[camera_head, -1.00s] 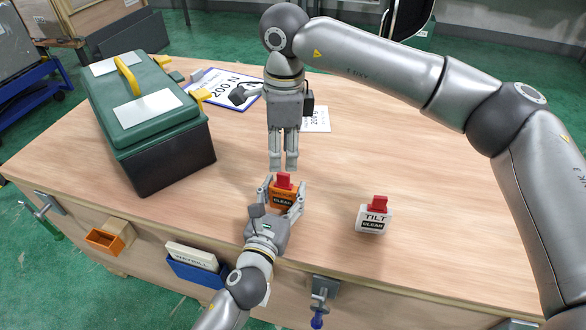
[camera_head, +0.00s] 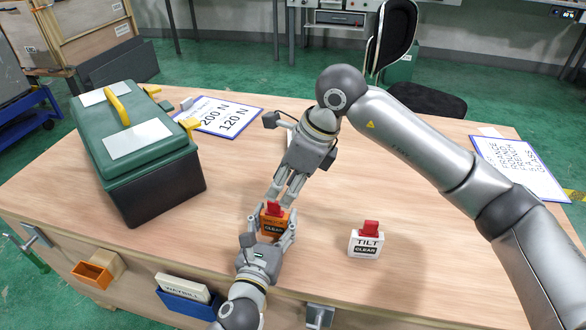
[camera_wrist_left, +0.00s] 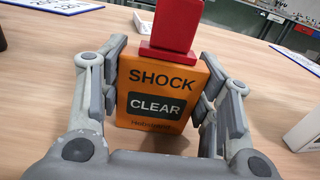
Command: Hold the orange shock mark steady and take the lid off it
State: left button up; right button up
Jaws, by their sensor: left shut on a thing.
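The orange shock mark (camera_head: 263,225) stands upright on the table near its front edge, labelled SHOCK CLEAR in the left wrist view (camera_wrist_left: 160,78). Its red lid (camera_head: 274,208) sits on top and also shows in the left wrist view (camera_wrist_left: 172,32). My left gripper (camera_head: 275,233) is shut on the orange mark, one finger on each side. My right gripper (camera_head: 281,197) comes down slanted from behind, its fingers apart with a gap between them. Its fingertips are close behind and above the lid; whether they touch it cannot be told.
A white TILT mark (camera_head: 366,244) with a red lid stands to the right. A green toolbox (camera_head: 140,165) stands at the left. A 200 N sheet (camera_head: 225,115) lies behind, another sheet (camera_head: 520,165) at the far right. Bins hang on the front edge.

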aim_at(274, 203)
jog(key=x, duration=0.6)
jog(key=shift+a+f, duration=0.15)
jog(key=shift+f, duration=0.1)
grip_shut()
jog(key=shift+w+r, duration=0.1)
jog(key=shift+r, duration=0.1)
dwell(0.6)
jog(key=shift+r, duration=1)
jog(key=shift+r, duration=2)
pick_arm(q)
jog(key=o, duration=1.5)
